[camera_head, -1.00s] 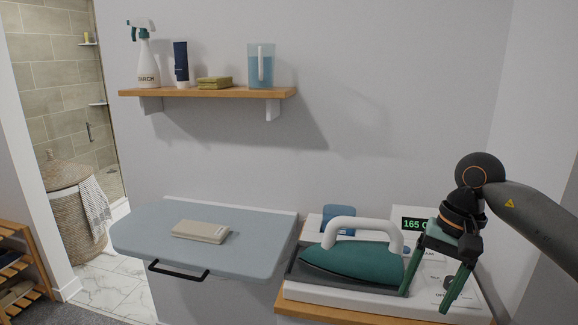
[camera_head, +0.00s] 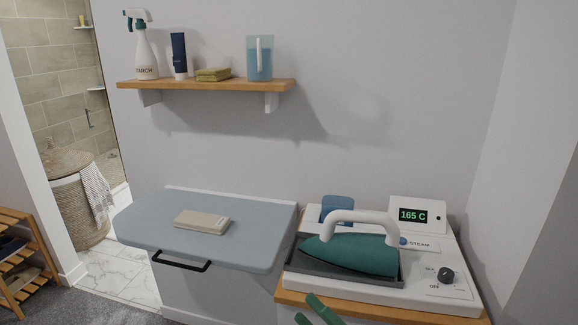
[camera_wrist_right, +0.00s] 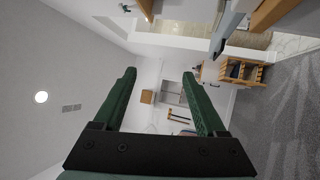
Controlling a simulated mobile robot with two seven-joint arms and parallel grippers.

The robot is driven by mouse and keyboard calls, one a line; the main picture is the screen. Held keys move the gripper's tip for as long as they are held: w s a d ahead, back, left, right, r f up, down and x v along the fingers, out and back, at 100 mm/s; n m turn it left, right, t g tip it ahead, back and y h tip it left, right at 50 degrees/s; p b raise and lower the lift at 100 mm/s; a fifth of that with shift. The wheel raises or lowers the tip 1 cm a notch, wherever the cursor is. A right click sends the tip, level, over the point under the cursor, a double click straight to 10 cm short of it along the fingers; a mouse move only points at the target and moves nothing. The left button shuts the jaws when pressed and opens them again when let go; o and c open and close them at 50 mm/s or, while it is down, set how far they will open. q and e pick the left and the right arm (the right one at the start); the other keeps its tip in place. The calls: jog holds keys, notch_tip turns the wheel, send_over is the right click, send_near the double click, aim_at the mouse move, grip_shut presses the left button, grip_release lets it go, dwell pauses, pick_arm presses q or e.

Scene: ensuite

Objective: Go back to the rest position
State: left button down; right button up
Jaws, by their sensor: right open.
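My right gripper (camera_head: 317,311) shows only as green fingertips at the bottom edge of the head view, in front of the ironing station. In the right wrist view (camera_wrist_right: 160,95) its two green fingers are spread wide with nothing between them. The rest of my right arm is out of the head view. My left gripper is not in view. The iron (camera_head: 352,254), green with a white handle, sits on its dark rest on the white steam station (camera_head: 441,262), apart from my fingers. The station's display (camera_head: 413,216) reads 165 C.
A folded beige cloth (camera_head: 202,222) lies on the blue-grey board (camera_head: 150,228) with a black front handle (camera_head: 181,264). A wall shelf (camera_head: 205,85) holds a spray bottle (camera_head: 145,52), tube, green cloth and jug (camera_head: 259,58). A basket (camera_head: 72,195) and wooden rack (camera_head: 22,260) stand left.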

jog(key=s+d+f+m+t+h, duration=0.15)
jog(key=d+f+m+h, duration=0.35)
jog(key=f+m+h, duration=0.55)
jog(key=s+d+f+m+g+h+p, duration=0.1)
jog(key=s+d+f+m+g, duration=0.2)
jog(key=s+f+m, duration=0.4)
jog(key=s+d+f+m+g+h, duration=0.1)
jog(key=s+d+f+m+g, duration=0.3)
jog(key=s+f+m, duration=0.3)
jog(key=s+f, duration=0.1)
jog(key=s, duration=0.1)
jog(key=shift+s+d+f+h+p, duration=0.25)
jog(key=shift+s+h+p, duration=0.1)
